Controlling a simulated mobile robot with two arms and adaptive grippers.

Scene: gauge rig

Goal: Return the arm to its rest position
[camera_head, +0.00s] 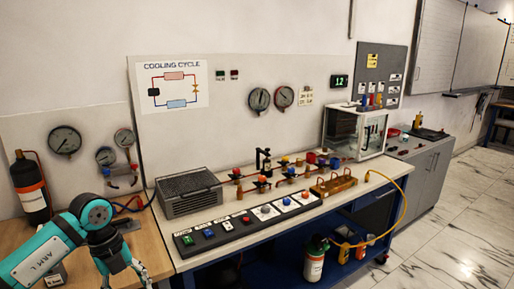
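My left arm, teal and marked "ARM L", comes in from the lower left and bends down at a grey joint. Its gripper (142,272) points down at the bottom edge, over the wooden table (152,247) and just left of the rig bench. It is partly cut off by the frame, too small to tell open from shut, and no held object can be made out. My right gripper is not in view.
The rig bench carries a control strip (240,226) with buttons and knobs, a grey finned unit (189,193), coloured valves (290,171) and a glass-fronted case (345,131). A dark cylinder (30,187) stands behind my arm. A yellow hose (403,205) hangs at right. The floor at right is clear.

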